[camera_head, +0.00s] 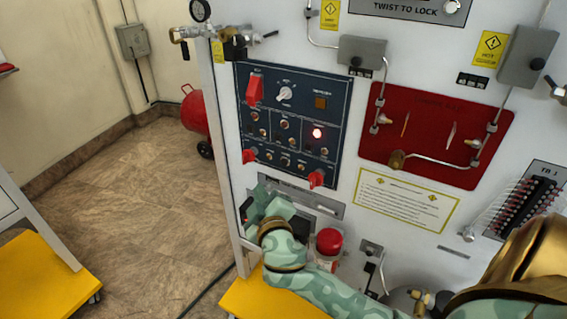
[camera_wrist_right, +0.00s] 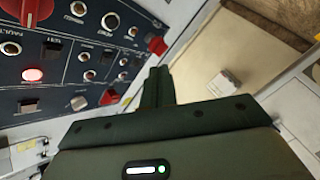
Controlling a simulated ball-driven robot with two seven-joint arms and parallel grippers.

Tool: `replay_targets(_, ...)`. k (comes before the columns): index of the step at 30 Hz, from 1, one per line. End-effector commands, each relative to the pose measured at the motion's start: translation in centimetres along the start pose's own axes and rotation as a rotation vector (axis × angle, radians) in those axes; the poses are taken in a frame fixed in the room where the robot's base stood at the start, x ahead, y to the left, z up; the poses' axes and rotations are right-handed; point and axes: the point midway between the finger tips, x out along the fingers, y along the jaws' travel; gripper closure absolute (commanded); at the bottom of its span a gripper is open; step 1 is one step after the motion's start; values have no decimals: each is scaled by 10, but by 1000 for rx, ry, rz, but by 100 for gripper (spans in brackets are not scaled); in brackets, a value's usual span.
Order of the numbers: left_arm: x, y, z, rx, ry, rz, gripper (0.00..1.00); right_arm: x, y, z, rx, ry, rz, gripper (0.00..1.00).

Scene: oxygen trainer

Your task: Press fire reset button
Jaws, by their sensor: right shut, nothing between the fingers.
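The dark blue control panel (camera_head: 290,122) is on the upright white board in the head view. The labels are too small to tell which is the fire reset button. The panel (camera_wrist_right: 65,55) also fills the left of the right wrist view, with the lit lamp (camera_wrist_right: 33,74). My right gripper (camera_head: 265,198) is just below the panel's lower left, apart from its buttons. Its fingers (camera_wrist_right: 158,88) are shut and empty. My left gripper is out of view.
A red cover (camera_head: 316,178) sticks out at the panel's lower right. A red-topped cylinder (camera_head: 329,242) stands right of my right wrist. A red plate (camera_head: 430,135) with tubing is farther right. The floor left of the board is mostly open.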

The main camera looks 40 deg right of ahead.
Motion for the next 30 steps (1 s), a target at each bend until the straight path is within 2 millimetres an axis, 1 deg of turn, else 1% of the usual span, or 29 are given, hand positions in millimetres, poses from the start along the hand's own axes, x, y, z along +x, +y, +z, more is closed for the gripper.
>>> replay_targets(5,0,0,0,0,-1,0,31,8,6,6,-4,1,1,100)
replay_targets(15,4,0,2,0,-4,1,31,41,29,31,-5,0,0,100)
replay_targets(21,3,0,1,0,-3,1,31,55,40,40,-2,-1,-1,100)
replay_targets(30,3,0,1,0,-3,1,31,61,44,45,0,0,-1,100)
